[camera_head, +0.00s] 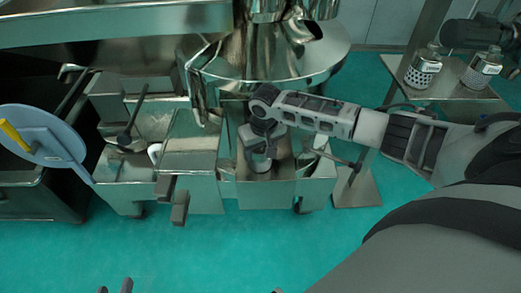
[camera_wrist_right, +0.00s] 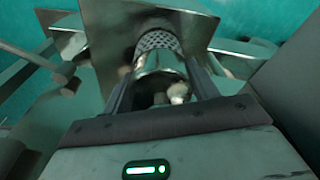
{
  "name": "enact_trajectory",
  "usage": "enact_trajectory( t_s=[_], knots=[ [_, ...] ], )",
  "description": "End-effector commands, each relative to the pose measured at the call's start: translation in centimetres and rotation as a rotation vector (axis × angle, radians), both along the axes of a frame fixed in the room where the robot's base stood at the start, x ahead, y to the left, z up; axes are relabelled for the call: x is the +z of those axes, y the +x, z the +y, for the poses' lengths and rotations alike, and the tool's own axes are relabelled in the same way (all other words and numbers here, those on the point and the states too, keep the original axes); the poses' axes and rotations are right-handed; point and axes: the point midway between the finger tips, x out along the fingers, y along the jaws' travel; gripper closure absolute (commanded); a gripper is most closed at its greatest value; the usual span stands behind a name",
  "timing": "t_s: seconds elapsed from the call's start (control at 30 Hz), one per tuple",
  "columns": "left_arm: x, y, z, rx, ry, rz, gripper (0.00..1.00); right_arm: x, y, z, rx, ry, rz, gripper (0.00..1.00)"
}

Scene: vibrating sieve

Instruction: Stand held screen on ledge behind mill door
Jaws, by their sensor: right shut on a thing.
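The held screen is a shiny metal cylinder with a perforated band; it shows in the right wrist view (camera_wrist_right: 158,58) and, small and partly covered, in the head view (camera_head: 260,163). My right gripper (camera_head: 258,150) is shut on it, with one finger on each side, and points down over an open-topped metal housing (camera_head: 266,192) below the mill. In the right wrist view a flat metal plate (camera_wrist_right: 112,50) lies around the screen's far end; I cannot tell whether they touch. I cannot single out the door or the ledge. My left gripper (camera_head: 114,287) shows only two separated dark fingertips at the bottom edge.
Two similar perforated metal screens (camera_head: 422,70) (camera_head: 483,70) stand on a side table (camera_head: 452,98) at the right. A steel hopper and bowl (camera_head: 275,60) hang above my right gripper. Green floor in front is clear.

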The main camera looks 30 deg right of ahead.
Motion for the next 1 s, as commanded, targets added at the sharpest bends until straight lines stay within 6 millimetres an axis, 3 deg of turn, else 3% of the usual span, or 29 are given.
enact_trajectory(
  t_s=[0.3, 0.33, 0.4, 0.77, 1.0],
  knots=[
    [0.3, 0.0, -0.1, -0.002, -0.001, -0.005, 0.64, -0.1, 0.1, 0.0, 0.0, 0.001, -0.003, 0.75],
    [0.3, 0.0, -0.1, -0.003, -0.001, -0.005, 0.64, -0.2, 0.0, 0.0, 0.0, 0.0, -0.001, 0.38],
    [0.3, 0.0, -0.1, -0.002, -0.002, -0.005, 0.64, -0.2, 0.0, 0.0, 0.001, 0.0, -0.001, 0.19],
    [0.3, 0.0, -0.1, -0.003, -0.001, -0.003, 0.64, 0.3, 0.0, 0.0, 0.0, 0.001, -0.002, 0.19],
    [0.9, -0.2, -0.1, -0.002, -0.002, 0.012, 0.64, 4.5, -0.5, 0.0, 0.001, 0.0, -0.004, 0.19]
  ],
)
